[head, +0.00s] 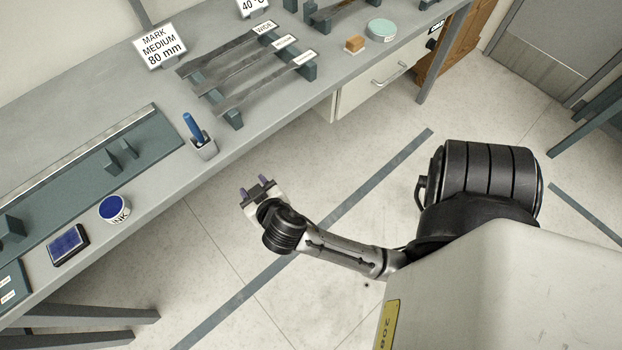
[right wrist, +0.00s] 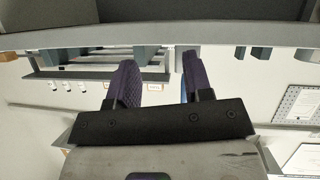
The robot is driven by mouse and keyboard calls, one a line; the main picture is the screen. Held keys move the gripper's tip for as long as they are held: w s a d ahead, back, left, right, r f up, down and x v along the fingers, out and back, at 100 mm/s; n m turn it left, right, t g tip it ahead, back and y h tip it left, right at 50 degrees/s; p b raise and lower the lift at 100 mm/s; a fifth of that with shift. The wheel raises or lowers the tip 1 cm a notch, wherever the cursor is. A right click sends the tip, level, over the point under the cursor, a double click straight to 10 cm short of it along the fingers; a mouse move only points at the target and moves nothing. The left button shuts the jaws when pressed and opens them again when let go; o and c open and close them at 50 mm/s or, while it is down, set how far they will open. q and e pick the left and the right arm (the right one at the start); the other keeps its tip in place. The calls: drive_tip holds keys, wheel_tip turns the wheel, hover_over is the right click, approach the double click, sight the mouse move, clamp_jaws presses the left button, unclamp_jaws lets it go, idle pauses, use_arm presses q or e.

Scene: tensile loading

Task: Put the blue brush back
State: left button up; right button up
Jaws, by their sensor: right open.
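The blue brush (head: 193,126) stands upright, leaning slightly, in a small grey holder (head: 204,149) near the front edge of the bench. Its lower end is hidden inside the holder. My right gripper (head: 253,187) is open and empty, off the bench's front edge, to the right of and below the holder in the head view. In the right wrist view its two purple fingers (right wrist: 157,78) are apart, and a thin blue sliver, perhaps the brush, shows beside the right-hand finger. My left gripper is not in view.
The bench (head: 170,180) also carries an ink pot (head: 114,208), an ink pad (head: 69,245), a dark green fixture (head: 90,170) and a rack of strips (head: 245,75). A sign (head: 160,47) stands behind. The floor in front is free.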

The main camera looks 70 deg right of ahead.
drive_tip(key=s+a+f+n+g+y, duration=0.3)
drive_tip(key=s+n+y, duration=0.1)
drive_tip(key=s, duration=0.4)
drive_tip(key=s+a+f+n+g+y, duration=0.3)
drive_tip(key=s+f+n+y, duration=0.1)
drive_tip(key=s, duration=0.5)
drive_tip(key=shift+a+g, duration=0.2)
drive_tip(key=shift+g, duration=0.1)
